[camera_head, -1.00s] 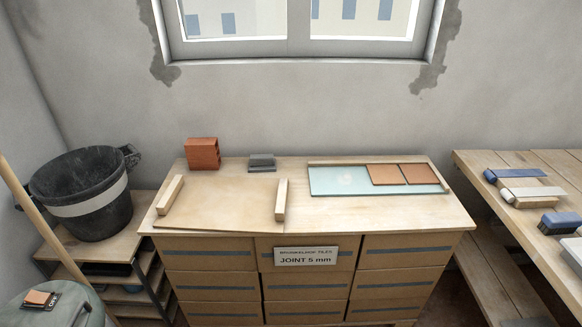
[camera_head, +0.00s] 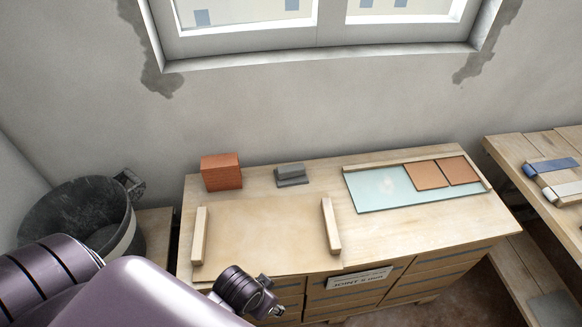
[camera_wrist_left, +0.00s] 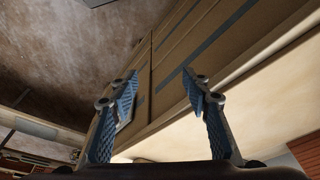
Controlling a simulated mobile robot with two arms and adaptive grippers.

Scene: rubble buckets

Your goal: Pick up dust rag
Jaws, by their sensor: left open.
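A small grey folded stack (camera_head: 291,175), which looks like the dust rag, lies near the back edge of the workbench (camera_head: 310,217), right of the red brick stack (camera_head: 221,172). My left arm comes in from the lower left in the head view, its dark wrist end low in front of the bench, with the gripper hardly visible there. In the left wrist view my left gripper (camera_wrist_left: 160,75) is open and empty, its two blue ridged fingers apart, with the bench's drawer fronts beyond. My right gripper is not in view.
Two wooden strips (camera_head: 200,236) (camera_head: 331,225) flank a bare board on the bench top. A pale glass panel with two terracotta tiles (camera_head: 427,175) lies to the right. A black bucket (camera_head: 75,215) stands at left, a slatted table (camera_head: 520,160) at right.

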